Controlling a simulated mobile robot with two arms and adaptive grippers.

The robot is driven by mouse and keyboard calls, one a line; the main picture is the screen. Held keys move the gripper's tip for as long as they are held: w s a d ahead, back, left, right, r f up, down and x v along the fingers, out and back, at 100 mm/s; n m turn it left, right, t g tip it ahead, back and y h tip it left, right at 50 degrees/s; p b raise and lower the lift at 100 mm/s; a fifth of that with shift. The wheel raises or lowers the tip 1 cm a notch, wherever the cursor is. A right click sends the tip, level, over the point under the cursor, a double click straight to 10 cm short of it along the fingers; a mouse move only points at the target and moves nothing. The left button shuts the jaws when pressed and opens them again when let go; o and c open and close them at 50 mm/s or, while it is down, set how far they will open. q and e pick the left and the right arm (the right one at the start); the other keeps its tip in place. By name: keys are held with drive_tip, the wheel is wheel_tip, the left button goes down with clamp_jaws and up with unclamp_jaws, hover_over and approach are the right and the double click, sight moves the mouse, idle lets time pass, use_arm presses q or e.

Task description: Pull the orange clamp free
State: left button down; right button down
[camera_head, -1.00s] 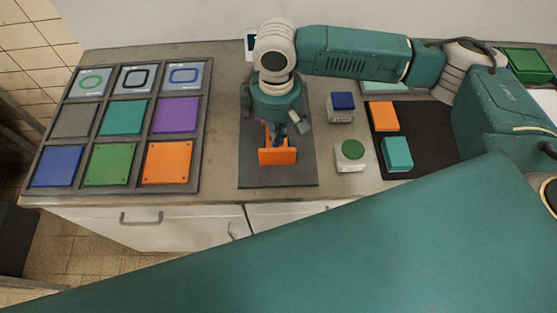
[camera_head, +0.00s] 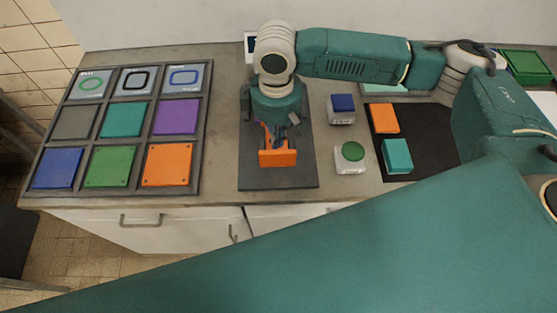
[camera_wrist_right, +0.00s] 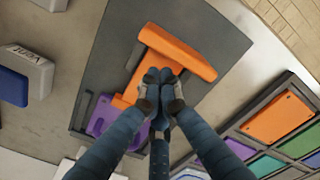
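The orange clamp (camera_head: 277,158) is on the dark mat in the middle of the counter. It has a broad crossbar at the near end and a narrower stem running back. In the wrist view the clamp (camera_wrist_right: 180,52) lies at a slant, and its stem passes under my fingertips to a purple part (camera_wrist_right: 107,122). My right gripper (camera_head: 278,142) is over the stem, just behind the crossbar. Its fingertips (camera_wrist_right: 160,78) are drawn close together at the stem and appear closed on it; they hide the contact itself. My left gripper is not in view.
The dark mat (camera_head: 302,175) lies between a rack of coloured tiles (camera_head: 198,140) on the left and two small boxes, one with a blue top (camera_head: 343,102) and one with a green top (camera_head: 352,151), on the right. A black mat (camera_head: 430,150) with coloured blocks lies farther right.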

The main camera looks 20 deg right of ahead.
drive_tip(key=shift+f, duration=0.4)
drive_tip(key=shift+f, duration=0.55)
drive_tip(key=shift+r+p, duration=0.1)
drive_tip(key=shift+p, duration=0.3)
drive_tip(key=shift+r+p, duration=0.15)
drive_tip(key=shift+p, duration=0.35)
drive_tip(key=shift+s, duration=0.1)
